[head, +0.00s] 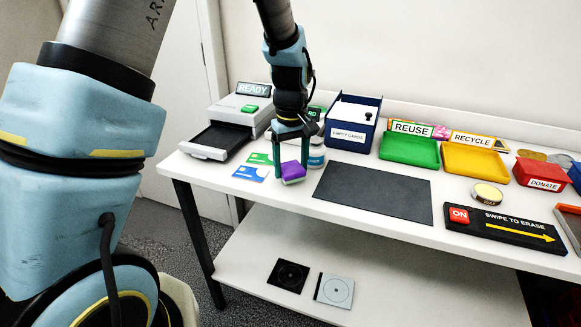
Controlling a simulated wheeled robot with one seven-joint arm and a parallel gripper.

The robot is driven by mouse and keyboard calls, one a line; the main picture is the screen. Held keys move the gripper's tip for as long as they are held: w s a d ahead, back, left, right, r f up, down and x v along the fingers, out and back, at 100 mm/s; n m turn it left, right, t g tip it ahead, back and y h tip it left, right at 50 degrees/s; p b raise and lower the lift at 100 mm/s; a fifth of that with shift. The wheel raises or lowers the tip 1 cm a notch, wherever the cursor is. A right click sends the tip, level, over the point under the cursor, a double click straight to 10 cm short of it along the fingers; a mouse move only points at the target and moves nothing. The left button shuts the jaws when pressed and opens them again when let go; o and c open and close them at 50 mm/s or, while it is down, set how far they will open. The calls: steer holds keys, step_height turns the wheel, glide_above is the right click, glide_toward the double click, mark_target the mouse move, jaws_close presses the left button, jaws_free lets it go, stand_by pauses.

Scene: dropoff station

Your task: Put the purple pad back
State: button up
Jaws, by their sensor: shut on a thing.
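The purple pad (293,172) is a small purple block with a pale lower side. My gripper (292,170) points down with its fingers around the pad, shut on it. It is at the left part of the white table (300,207), over or just by the blue and green cards. The pad looks slightly tilted, and I cannot tell whether it touches the table. A white jar (317,154) with a blue-green label stands right behind the gripper, partly hidden.
A READY machine (243,112) with an open black tray stands at left. A dark mat (374,193) lies empty at right of the pad. Behind are a blue EMPTY CARDS box (352,125), a green tray (408,149) and a yellow tray (470,160). A SWIPE TO ERASE bar (506,228) lies right.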

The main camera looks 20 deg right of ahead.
mark_target(291, 167)
steer(key=shift+f, duration=0.7)
steer(key=shift+f, duration=0.2)
steer(key=o, duration=1.4)
steer(key=shift+r, duration=0.1)
step_height(291, 167, up, 12)
steer(key=b, duration=0.1)
steer(key=shift+b, duration=0.3)
